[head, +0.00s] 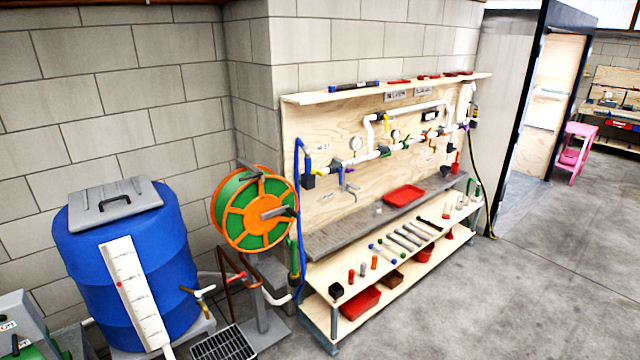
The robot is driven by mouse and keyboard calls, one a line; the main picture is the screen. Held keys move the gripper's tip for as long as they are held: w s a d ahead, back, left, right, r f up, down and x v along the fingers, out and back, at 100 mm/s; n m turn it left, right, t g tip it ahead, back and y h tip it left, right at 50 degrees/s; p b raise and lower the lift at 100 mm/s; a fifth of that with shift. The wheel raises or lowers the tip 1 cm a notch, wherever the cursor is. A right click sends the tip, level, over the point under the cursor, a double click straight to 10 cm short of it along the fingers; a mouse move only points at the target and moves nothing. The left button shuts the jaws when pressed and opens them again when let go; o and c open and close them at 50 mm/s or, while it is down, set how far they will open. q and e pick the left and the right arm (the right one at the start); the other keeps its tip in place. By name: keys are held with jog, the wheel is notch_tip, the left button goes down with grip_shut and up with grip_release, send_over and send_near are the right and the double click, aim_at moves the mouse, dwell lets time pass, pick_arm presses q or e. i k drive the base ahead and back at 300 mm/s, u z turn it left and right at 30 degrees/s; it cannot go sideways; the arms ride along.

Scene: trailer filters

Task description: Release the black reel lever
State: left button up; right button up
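The hose reel (233,220) has orange spoked sides and a green hose wound on it. It stands on a grey post between the blue barrel and the workbench. A dark grey bar (276,212) sticks out at the reel's hub towards the right. Another dark piece (248,169) sits at the reel's top edge. I cannot tell which of these is the black lever, or its latch position. Neither of my grippers shows in this view, and nothing is seen touching the reel.
A blue barrel (185,255) with a grey lid stands left of the reel. A black floor grate (224,344) lies below. The wooden bench (350,325) with pipes, tools and a red tray (404,195) is right of the reel. Open concrete floor (520,290) lies at the right.

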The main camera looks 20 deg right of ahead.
aim_at(251, 177)
jog(key=z, duration=1.05)
jog(key=i, duration=0.95)
jog(key=u, duration=0.7)
jog(key=i, duration=0.6)
jog(key=u, duration=0.55)
